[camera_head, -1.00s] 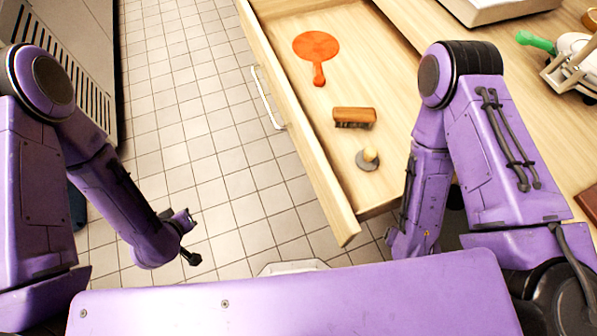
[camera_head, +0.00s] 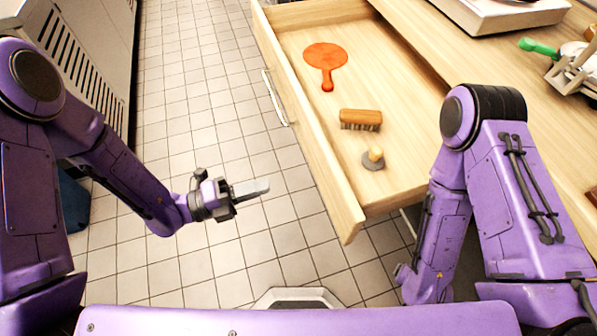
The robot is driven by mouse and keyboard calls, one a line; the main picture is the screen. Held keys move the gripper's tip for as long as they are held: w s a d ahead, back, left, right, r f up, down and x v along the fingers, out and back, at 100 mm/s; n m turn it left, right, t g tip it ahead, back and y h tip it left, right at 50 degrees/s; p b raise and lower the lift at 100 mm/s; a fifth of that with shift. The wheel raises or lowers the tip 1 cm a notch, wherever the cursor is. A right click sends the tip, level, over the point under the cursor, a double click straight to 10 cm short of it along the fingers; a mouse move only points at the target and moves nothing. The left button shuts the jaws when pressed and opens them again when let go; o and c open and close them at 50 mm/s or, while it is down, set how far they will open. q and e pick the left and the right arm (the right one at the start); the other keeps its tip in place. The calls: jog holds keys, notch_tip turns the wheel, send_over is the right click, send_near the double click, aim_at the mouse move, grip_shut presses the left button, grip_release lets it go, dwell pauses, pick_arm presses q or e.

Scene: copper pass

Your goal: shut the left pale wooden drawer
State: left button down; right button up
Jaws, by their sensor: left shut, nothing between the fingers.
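The pale wooden drawer (camera_head: 324,170) is pulled open, out over the tiled floor, with a white bar handle (camera_head: 272,97) on its front. Inside lie an orange paddle-shaped thing (camera_head: 325,57), a wooden brush (camera_head: 360,119) and a small grey disc with a pale knob (camera_head: 373,158). My left gripper (camera_head: 262,188) is shut and empty, over the floor to the left of the drawer front and apart from it. My right arm hangs at the near right end of the drawer; its gripper fingers are not visible.
The wooden counter (camera_head: 455,70) runs along the right, with a white appliance (camera_head: 500,12) and a green-handled tool (camera_head: 540,48) on it. A grey cabinet with a vent (camera_head: 90,60) stands at the left. The tiled floor (camera_head: 205,110) between them is clear.

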aim_at(319, 170)
pick_arm(q)
jog(key=p+x, duration=0.2)
jog(key=x, duration=0.8)
jog(key=shift+d, duration=0.1)
jog(key=shift+w+d, duration=0.15)
jog(key=shift+d, duration=0.25)
